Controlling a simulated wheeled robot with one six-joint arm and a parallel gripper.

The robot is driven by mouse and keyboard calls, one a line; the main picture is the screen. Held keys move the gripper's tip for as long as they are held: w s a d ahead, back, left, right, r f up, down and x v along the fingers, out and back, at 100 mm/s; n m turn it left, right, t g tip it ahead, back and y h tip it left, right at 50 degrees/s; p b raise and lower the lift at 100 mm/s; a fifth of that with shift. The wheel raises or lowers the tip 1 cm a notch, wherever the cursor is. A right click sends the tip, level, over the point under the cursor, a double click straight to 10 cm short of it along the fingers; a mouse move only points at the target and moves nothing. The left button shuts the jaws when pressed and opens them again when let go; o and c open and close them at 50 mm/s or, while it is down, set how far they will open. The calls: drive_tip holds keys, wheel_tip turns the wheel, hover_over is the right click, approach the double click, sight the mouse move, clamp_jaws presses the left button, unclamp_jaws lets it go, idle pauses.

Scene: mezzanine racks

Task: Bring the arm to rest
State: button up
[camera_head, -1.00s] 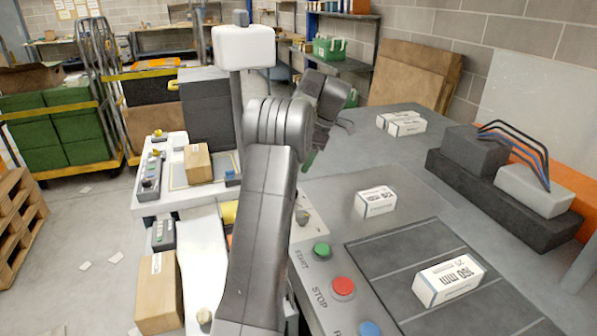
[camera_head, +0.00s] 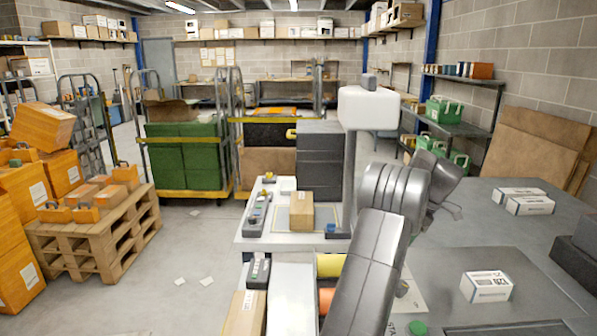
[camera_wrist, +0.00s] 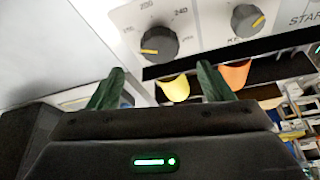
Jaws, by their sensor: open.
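My gripper (camera_wrist: 160,88) shows in the wrist view with two dark green fingers apart and nothing between them. Beyond the fingers are a grey panel with two dark knobs (camera_wrist: 152,40), and a yellow piece (camera_wrist: 174,88) and an orange piece (camera_wrist: 235,74) below its edge. In the head view my arm rises from the bottom and bends at the elbow. Its far end is folded behind the upper link, so the fingers are largely hidden there.
A grey table (camera_head: 448,258) at right bears a white box (camera_head: 486,286) and two more white boxes (camera_head: 522,200) farther back. A brown carton (camera_head: 301,212) sits on the white bench. A wooden pallet (camera_head: 95,235) with orange boxes stands at left. Open floor lies between.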

drive_tip(key=x, duration=0.8)
drive_tip(key=shift+r, duration=0.1)
